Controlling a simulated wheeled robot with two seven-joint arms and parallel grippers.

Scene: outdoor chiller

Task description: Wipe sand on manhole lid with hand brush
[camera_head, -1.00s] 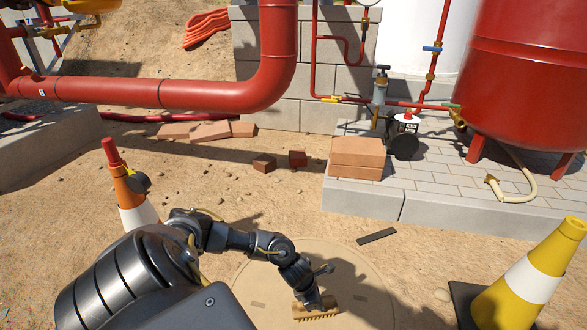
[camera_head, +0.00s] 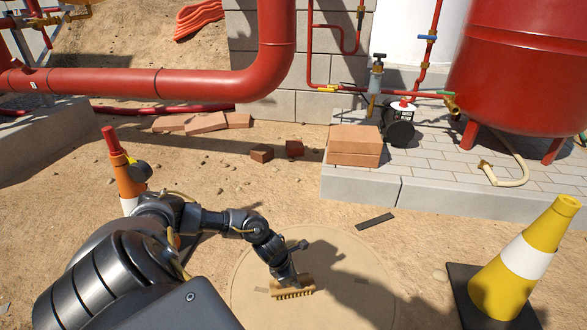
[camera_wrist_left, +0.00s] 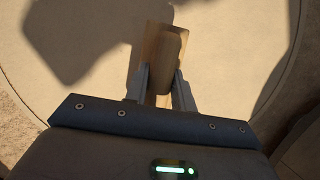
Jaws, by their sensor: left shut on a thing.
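The round manhole lid (camera_head: 340,275) lies in the sandy ground at the bottom middle of the head view. Its sand-coloured surface fills most of the left wrist view (camera_wrist_left: 225,60). A wooden hand brush (camera_head: 302,289) with short bristles pointing down is over the lid's left part. Whether the bristles touch the lid I cannot tell. My left gripper (camera_head: 284,279) is shut on the brush. In the left wrist view the brush (camera_wrist_left: 167,48) sits between the two fingers (camera_wrist_left: 160,85). My right gripper is not in view.
A yellow and white cone (camera_head: 525,260) stands right of the lid. An orange cone (camera_head: 130,182) stands at the left behind my arm. A dark flat strip (camera_head: 375,221) lies beyond the lid. Bricks (camera_head: 354,146) rest on a paved platform near the red tank (camera_head: 515,75).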

